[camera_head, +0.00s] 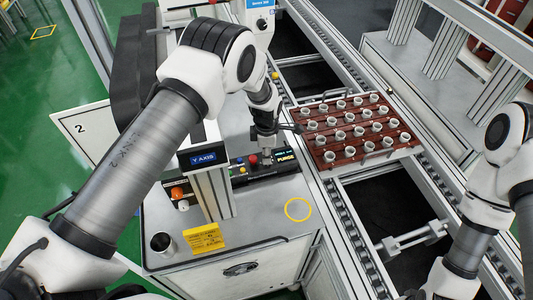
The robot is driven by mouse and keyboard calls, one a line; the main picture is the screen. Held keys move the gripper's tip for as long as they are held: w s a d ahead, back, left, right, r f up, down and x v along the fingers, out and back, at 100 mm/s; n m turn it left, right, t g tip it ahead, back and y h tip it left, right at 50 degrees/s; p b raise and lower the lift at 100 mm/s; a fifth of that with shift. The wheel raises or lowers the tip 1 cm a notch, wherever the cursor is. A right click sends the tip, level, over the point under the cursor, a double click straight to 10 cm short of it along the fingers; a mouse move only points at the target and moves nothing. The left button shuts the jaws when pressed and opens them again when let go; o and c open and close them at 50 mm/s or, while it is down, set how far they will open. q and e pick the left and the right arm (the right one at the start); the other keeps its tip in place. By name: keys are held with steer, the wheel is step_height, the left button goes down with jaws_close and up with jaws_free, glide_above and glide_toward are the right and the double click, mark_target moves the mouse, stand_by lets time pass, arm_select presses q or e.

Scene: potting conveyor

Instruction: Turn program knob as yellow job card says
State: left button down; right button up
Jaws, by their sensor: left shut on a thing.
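A Y AXIS post (219,190) stands left of the panel. A red button (253,160), an orange knob (177,193) and a dark cup (161,243) are nearby. A brown tray (325,158) of several white pots sits on the conveyor at right.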

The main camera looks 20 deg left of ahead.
arm_select(q)
steer(key=shift+f, duration=0.1)
arm_select(e)
steer(key=shift+f, duration=0.25)
arm_select(q)
steer(key=shift+f+m+b, duration=0.15)
steer(key=shift+m+b, duration=1.25)
steer(key=shift+m, duration=0.2)
arm_select(e)
steer(key=shift+f, duration=1.25)
arm_select(q)
steer(key=shift+m+b, duration=0.65)
steer(key=shift+m, duration=0.45)
arm_select(e)
steer(key=shift+f, duration=0.6)
arm_select(q)
steer(key=shift+s+m+b, duration=0.1)
steer(key=shift+m+b, duration=0.3)
steer(key=shift+m, duration=0.7)
arm_select(e)
steer(key=shift+f, duration=0.45)
